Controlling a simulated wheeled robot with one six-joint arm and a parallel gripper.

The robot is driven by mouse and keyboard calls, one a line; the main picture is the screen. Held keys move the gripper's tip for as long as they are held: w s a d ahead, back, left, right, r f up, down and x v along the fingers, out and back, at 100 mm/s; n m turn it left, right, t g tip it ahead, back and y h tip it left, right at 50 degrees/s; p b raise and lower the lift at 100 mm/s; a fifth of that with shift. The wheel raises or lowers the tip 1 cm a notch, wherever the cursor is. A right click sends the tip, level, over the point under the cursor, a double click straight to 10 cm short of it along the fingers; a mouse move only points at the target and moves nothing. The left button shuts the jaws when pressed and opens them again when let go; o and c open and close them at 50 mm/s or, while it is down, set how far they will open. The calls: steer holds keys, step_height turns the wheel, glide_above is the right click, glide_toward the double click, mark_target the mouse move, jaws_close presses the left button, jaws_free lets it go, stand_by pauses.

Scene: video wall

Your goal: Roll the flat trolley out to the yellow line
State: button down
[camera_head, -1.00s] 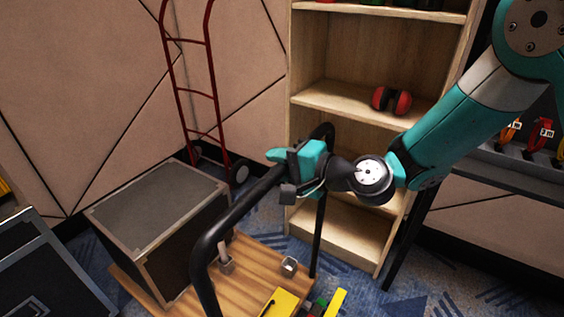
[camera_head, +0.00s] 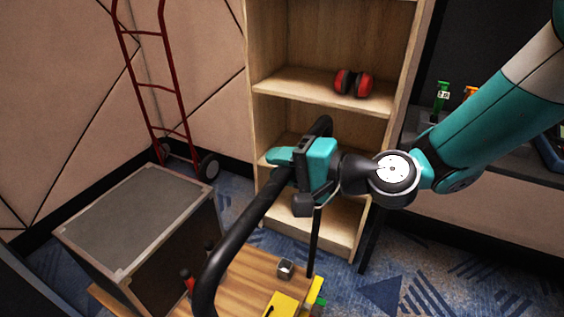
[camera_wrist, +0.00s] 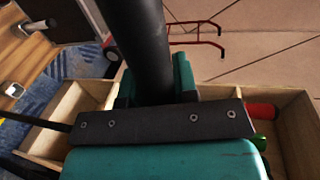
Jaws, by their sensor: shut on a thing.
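The flat trolley has a wooden deck (camera_head: 262,268) and a tall black tube handle (camera_head: 236,237). My gripper (camera_head: 292,160) is shut around the handle's upper bar, near its far bend. In the wrist view the handle (camera_wrist: 140,40) runs up from between the teal fingers (camera_wrist: 155,82). A dark case with a grey lid (camera_head: 135,215) seems to stand on the deck's left part. A small metal cube (camera_head: 285,268) and a yellow item (camera_head: 285,304) lie on the deck. I cannot make out a yellow floor line.
A wooden shelf (camera_head: 300,90) holding red ear defenders (camera_head: 353,83) stands behind the handle. A red hand truck (camera_head: 160,86) leans at the back wall. A dark bench (camera_head: 490,185) is at right. Blue patterned carpet (camera_head: 440,270) lies clear at lower right.

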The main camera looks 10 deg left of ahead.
steer(key=shift+s+f, duration=0.15)
steer(key=shift+s, duration=0.05)
steer(key=c, duration=0.9)
jaws_free()
steer(key=shift+w, duration=0.1)
steer(key=b+v, duration=0.2)
steer(key=v, duration=1.5)
steer(key=shift+d, duration=0.2)
